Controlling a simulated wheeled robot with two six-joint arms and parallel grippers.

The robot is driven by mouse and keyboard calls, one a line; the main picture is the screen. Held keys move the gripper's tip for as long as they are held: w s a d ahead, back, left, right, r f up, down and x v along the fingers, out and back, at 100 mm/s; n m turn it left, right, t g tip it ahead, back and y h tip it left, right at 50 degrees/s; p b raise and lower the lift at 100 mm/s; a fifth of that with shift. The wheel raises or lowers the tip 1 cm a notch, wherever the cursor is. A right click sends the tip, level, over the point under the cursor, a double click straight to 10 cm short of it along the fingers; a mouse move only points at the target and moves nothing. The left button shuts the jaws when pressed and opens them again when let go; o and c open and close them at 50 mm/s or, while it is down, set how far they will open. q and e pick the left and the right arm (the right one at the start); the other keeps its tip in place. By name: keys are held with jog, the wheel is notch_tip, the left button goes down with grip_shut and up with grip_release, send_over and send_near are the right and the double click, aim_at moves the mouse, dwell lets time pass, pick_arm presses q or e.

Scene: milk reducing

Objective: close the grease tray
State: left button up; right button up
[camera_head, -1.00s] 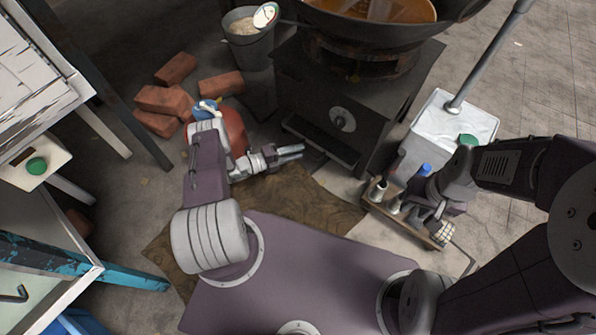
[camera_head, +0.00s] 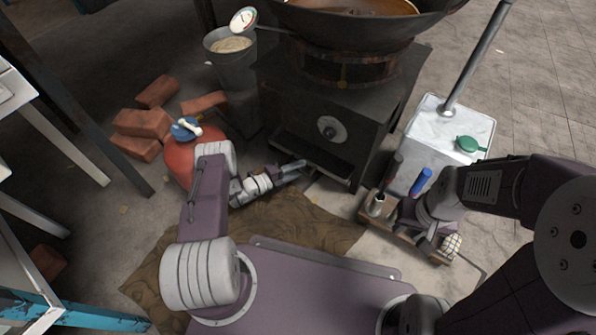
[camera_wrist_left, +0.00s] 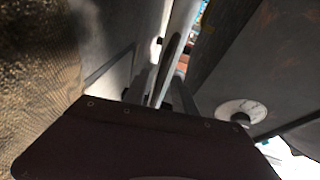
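The black stove (camera_head: 325,105) stands in the middle of the head view with a round dial on its front. The dark grease tray (camera_head: 300,150) juts out low along its front. My left gripper (camera_head: 298,166) is low at the tray's front edge, its fingers close together with nothing visible between them. I cannot tell whether it touches the tray. In the left wrist view, the fingers (camera_wrist_left: 168,65) show close together, with the stove and dial to the right. My right gripper (camera_head: 418,218) is over a wooden caddy; its fingers are not clear.
A red gas cylinder (camera_head: 185,162) is behind my left arm. A wok (camera_head: 360,25) sits on the stove.

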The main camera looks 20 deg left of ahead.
pick_arm(q)
grip_shut()
jog(key=shift+r, duration=0.1)
dwell(1.2)
